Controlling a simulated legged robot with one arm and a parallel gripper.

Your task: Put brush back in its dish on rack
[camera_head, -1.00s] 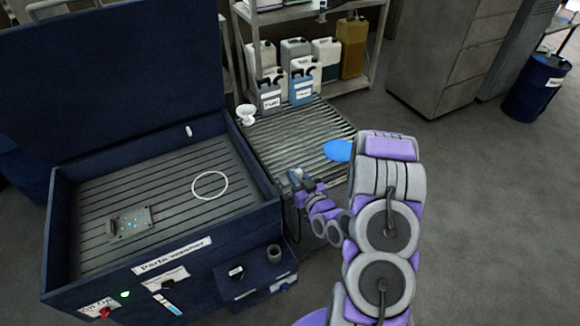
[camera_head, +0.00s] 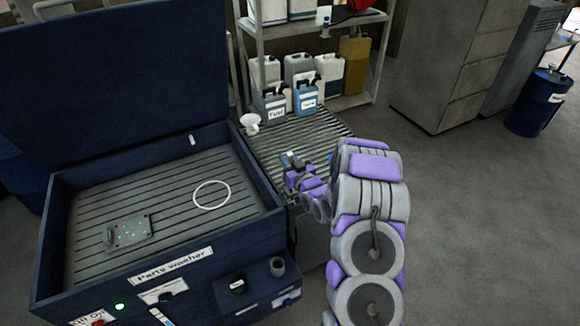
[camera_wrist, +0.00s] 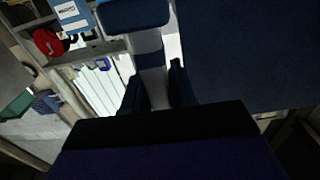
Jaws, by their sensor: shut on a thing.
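My gripper (camera_head: 290,162) shows in the head view over the near left part of the slatted metal rack (camera_head: 318,128). In the wrist view my gripper (camera_wrist: 157,88) is shut on a pale, handle-like piece with blue parts beyond it, which I take for the brush (camera_wrist: 150,62). In the head view only a small blue and grey bit shows at the gripper tip, too small to make out. No dish can be made out now; my arm covers the right part of the rack.
The open parts washer (camera_head: 170,262) stands at left with its lid up. A white funnel (camera_head: 250,123) sits on the rack's left edge. Several jugs (camera_head: 307,95) stand behind it on shelving (camera_head: 343,97). A blue drum (camera_head: 540,102) is at far right; the floor there is clear.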

